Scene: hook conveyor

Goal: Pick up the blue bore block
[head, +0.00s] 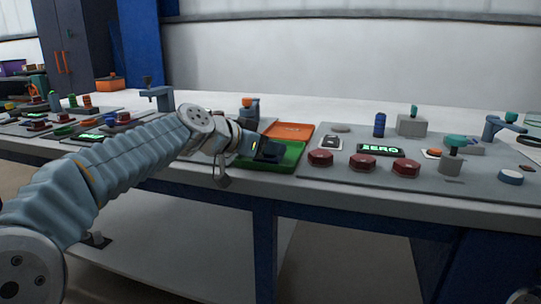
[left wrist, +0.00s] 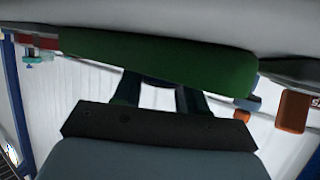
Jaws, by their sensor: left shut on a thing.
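My left gripper (head: 266,149) reaches in from the left, low over the green tray (head: 289,155) at the table's front edge. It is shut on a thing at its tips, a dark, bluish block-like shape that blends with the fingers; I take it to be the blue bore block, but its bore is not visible. In the left wrist view the green tray (left wrist: 160,55) spans the top and hides the fingertips and what they hold. The dark finger bases show below it. My right gripper is not in view.
An orange tray (head: 292,131) lies behind the green one. A blue-grey fixture with an orange top (head: 249,108) stands behind my wrist. To the right, a grey panel holds red buttons (head: 320,158), a lit ZERO display (head: 380,150) and a blue cylinder (head: 379,124).

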